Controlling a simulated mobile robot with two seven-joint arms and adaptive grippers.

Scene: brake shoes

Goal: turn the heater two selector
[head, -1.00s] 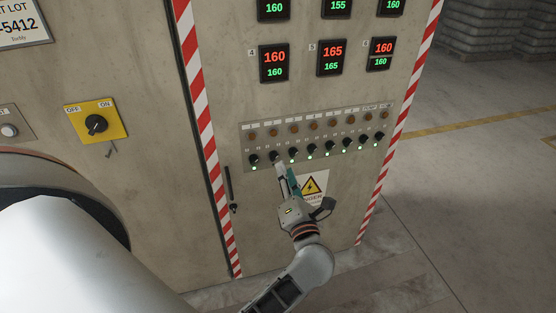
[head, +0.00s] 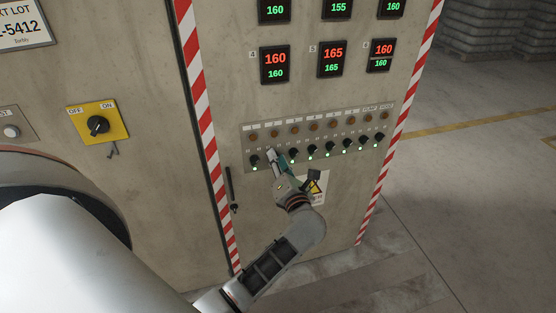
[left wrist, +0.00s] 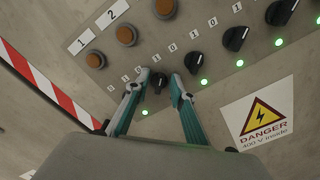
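The row of black selectors sits on a strip on the grey cabinet, under a row of orange lamps. The heater two selector (left wrist: 160,81), in line with the lamp labelled 2 (left wrist: 126,35), shows between my fingertips in the left wrist view. In the head view the fingertips cover it. My left gripper (head: 273,154) reaches the strip from below. In the left wrist view its fingers (left wrist: 160,84) stand apart, one on each side of the knob. I cannot tell whether they touch it, nor which way its pointer faces. My right gripper is not in view.
The neighbouring selector (left wrist: 194,62) is close to the right finger. The heater one selector (head: 254,160) is just left of the gripper. Below are a danger sign (left wrist: 264,118) and a door handle (head: 230,190). A yellow OFF/ON switch (head: 97,124) is further left.

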